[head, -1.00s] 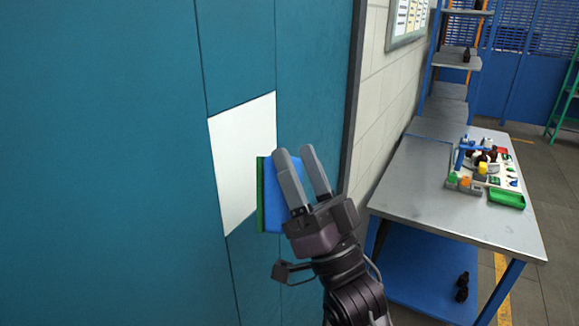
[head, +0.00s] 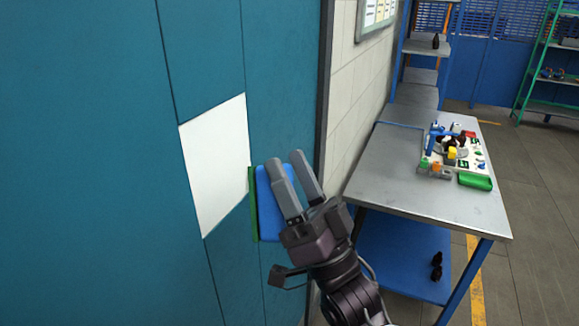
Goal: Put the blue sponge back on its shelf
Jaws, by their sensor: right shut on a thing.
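The blue sponge (head: 268,212), with a green layer on its left side, is in my right gripper (head: 291,172) in the middle of the head view. The gripper's two grey fingers are shut on it, and they hide part of its right side. The sponge is held up in front of the teal wall, just right of a white panel; I cannot tell whether it touches the wall. My left gripper is not in view. I cannot tell which shelf is the sponge's own.
A blue-framed shelf unit (head: 425,48) and a green rack (head: 550,105) stand behind. Floor is clear at right.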

